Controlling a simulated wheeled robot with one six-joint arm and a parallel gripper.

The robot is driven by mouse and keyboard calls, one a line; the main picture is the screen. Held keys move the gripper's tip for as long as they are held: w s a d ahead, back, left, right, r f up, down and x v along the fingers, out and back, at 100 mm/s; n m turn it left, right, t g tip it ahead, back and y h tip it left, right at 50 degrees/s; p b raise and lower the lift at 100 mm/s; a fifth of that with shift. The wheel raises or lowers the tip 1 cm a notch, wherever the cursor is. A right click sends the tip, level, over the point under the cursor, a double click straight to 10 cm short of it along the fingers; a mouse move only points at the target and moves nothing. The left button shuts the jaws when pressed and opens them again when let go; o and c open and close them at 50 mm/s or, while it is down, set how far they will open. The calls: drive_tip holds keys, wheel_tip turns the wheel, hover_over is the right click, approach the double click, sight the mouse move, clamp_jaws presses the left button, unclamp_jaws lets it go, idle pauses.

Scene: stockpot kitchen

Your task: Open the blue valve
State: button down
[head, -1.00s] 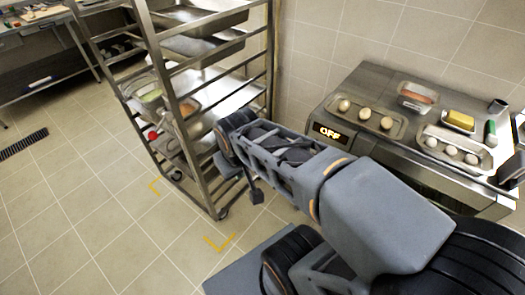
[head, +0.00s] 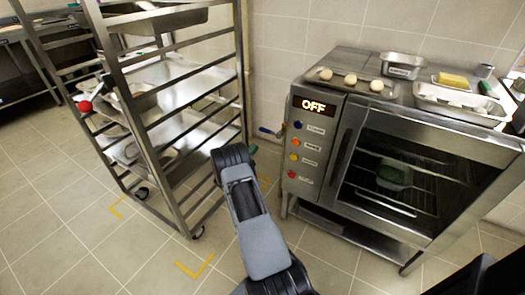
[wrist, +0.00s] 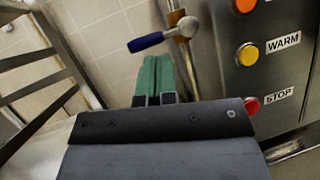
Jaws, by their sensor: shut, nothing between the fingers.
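The blue valve handle (wrist: 146,42) is a short lever on a brass-coloured pipe fitting at the top of the wrist view. In the head view the small blue handle (head: 266,130) sits low beside the left side of the oven. It points left and slightly down from its pipe in the wrist view. My gripper (wrist: 153,75) has green fingers, pressed together and empty. In the wrist view their tips lie just below the handle in the picture; I cannot tell if they touch it.
A steel oven (head: 400,175) with a lit OFF display and coloured buttons stands right of the valve. A wheeled rack (head: 175,110) stands on the left. Tiled floor lies between, with a tiled wall behind.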

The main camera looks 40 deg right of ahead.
wheel_tip(320, 180, down, 9)
drive_tip(key=n+t+h+b, duration=0.1)
drive_tip(key=n+t+b, duration=0.1)
drive_tip(key=n+t, duration=0.25)
drive_tip(key=w+d+r+t+b, duration=0.1)
drive_tip(key=w+d+r+b, duration=0.1)
drive_tip(key=d+r, duration=0.6)
drive_tip(key=shift+w+d+r, duration=0.2)
drive_tip(key=shift+w+d, duration=0.15)
drive_tip(key=shift+w, duration=0.15)
drive_tip(key=shift+n+t, duration=0.25)
drive_tip(key=shift+b, duration=0.4)
drive_tip(key=m+g, duration=0.1)
drive_tip(key=m, duration=0.1)
drive_tip(key=m+g+b, duration=0.1)
drive_tip(key=shift+w+r+g+h, duration=0.1)
drive_tip(key=shift+r+g+h, duration=0.15)
drive_tip(key=shift+g+h, duration=0.05)
